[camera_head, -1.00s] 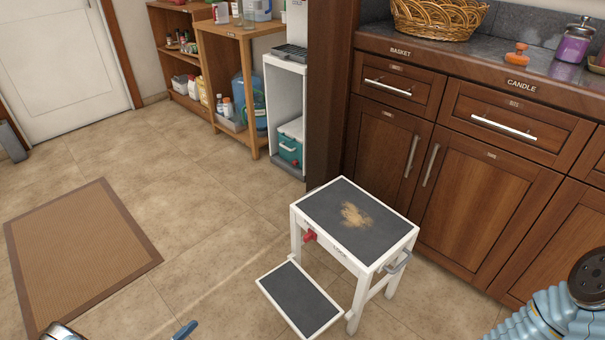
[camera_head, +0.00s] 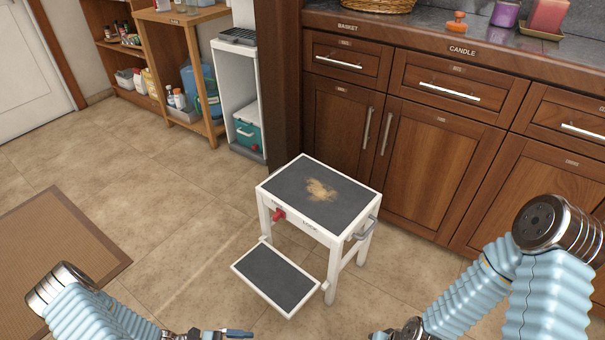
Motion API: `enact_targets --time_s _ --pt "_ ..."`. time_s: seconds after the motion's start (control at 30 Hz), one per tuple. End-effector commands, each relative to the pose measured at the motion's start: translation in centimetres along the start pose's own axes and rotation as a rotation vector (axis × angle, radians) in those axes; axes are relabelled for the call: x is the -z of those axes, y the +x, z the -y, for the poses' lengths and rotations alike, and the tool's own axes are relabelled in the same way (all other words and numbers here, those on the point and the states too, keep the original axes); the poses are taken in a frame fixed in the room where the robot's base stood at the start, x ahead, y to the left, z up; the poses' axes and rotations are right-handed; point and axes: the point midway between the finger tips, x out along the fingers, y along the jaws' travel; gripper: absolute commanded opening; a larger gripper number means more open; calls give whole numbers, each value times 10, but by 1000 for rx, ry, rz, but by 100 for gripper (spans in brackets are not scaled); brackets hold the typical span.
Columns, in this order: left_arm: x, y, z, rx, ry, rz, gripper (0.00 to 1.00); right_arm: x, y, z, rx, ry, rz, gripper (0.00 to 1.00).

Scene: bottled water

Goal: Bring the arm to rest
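My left arm (camera_head: 75,305) comes in at the bottom left, its pale blue sleeve bent towards the middle. Its gripper (camera_head: 236,333) shows only as a sliver with a blue fingertip at the bottom edge, over the floor and left of the step stool; whether it is open or shut cannot be seen. My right arm (camera_head: 548,285) is bent at the bottom right, its elbow raised in front of the cabinets. Nothing held can be made out.
A white step stool (camera_head: 290,185) with a brown smudge on its dark top stands in the middle. Wooden cabinets (camera_head: 440,150) line the right. A blue water bottle (camera_head: 208,92) stands in a wooden shelf at the back left. A brown mat (camera_head: 50,245) lies left; floor between is clear.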

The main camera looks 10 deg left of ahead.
Motion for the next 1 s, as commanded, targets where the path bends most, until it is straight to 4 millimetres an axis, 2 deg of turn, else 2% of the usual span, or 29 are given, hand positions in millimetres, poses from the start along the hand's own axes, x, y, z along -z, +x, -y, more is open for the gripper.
enact_targets --time_s 0.03,0.1,0.23,0.37,0.47,0.57,0.63,1.0 --pt "-2 17 10 129 41 -73 89 0 0 0 0 0 0 0" --pt "2 35 27 321 132 -211 89 0 0 0 0 0 0 0" --pt "8 48 43 638 416 -478 89 0 0 0 0 0 0 0" --pt "5 54 32 805 732 -665 89 0 0 0 0 0 0 0" --pt "-7 65 16 863 972 -755 89 0 0 0 0 0 0 0" --pt "-27 81 -1 877 1214 -812 89 0 0 0 0 0 0 0" --pt "1 86 -5 871 1244 -824 89 1 27 -11 -1 1 -3 0" --pt "92 109 -16 876 1315 -827 89 6 121 -57 -11 17 -16 0"
